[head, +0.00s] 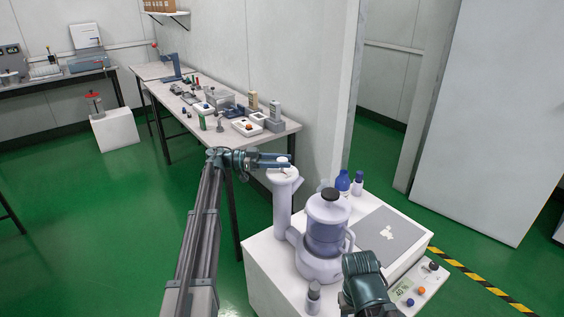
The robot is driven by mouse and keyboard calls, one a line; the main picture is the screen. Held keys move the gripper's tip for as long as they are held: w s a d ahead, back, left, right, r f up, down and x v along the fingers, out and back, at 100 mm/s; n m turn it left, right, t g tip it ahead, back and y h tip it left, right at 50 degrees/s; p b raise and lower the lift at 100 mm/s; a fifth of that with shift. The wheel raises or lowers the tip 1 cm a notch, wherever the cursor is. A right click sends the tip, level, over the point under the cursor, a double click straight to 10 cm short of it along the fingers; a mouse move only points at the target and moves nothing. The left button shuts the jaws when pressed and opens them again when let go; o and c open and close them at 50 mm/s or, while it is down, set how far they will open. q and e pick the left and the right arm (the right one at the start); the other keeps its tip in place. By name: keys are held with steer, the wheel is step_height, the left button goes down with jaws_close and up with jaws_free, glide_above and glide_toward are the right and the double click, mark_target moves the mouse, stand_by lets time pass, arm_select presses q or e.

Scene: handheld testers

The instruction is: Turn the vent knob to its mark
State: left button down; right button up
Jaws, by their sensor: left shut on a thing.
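A white upright post (283,205) with a short slanted side arm stands at the back left corner of the white bench. A small pale knob-like piece (283,160) sits at its top. My left gripper (283,161) reaches in from the left, level with the top of the post, and is shut on this piece. The fingers partly hide it, and no mark on it can be made out. My right arm shows only as a dark teal wrist part at the lower right; its fingertips are not visible.
The white bench (262,262) also holds a blender-like machine (327,228) close right of the post, a blue bottle (342,182), a grey mat (375,243) with white scraps, and a small panel (404,288) with coloured knobs. A cluttered table (290,126) stands behind.

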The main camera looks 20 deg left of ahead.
arm_select(q)
steer(key=shift+m+g, duration=0.6)
steer(key=shift+g, duration=0.4)
steer(key=shift+c, duration=1.9)
jaws_free()
steer(key=s+a, duration=0.1)
steer(key=a, duration=1.2)
steer(key=shift+s+a, duration=0.2)
steer(key=shift+a, duration=0.1)
